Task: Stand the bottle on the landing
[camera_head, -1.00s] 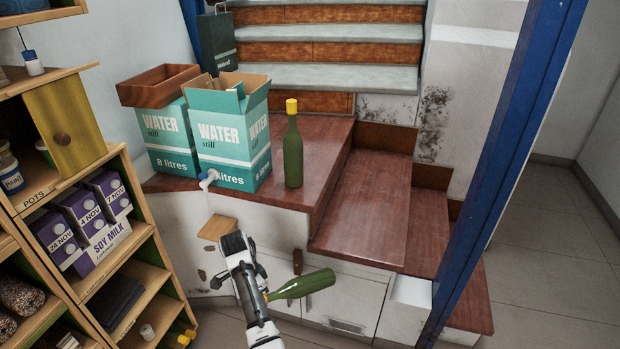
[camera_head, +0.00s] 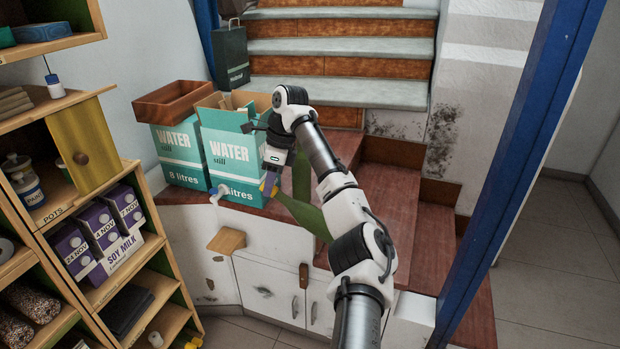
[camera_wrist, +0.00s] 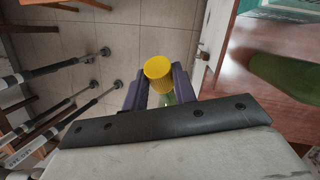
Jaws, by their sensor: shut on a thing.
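My gripper (camera_head: 270,182) is shut on a green bottle (camera_head: 311,217) near its yellow cap, in front of the landing's edge. The bottle is tilted, its body slanting down to the right. In the wrist view the yellow cap (camera_wrist: 158,68) sits between the fingers, with a little green glass below. The dark red wooden landing (camera_head: 346,146) lies behind, partly hidden by my arm.
Two teal water boxes (camera_head: 233,157) stand on the landing at left, one with a wooden tray (camera_head: 178,101) on top. Wooden steps (camera_head: 388,202) descend at right beside a blue post (camera_head: 520,150). A shelf (camera_head: 75,220) with milk cartons stands at left. White cupboards (camera_head: 270,290) are below.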

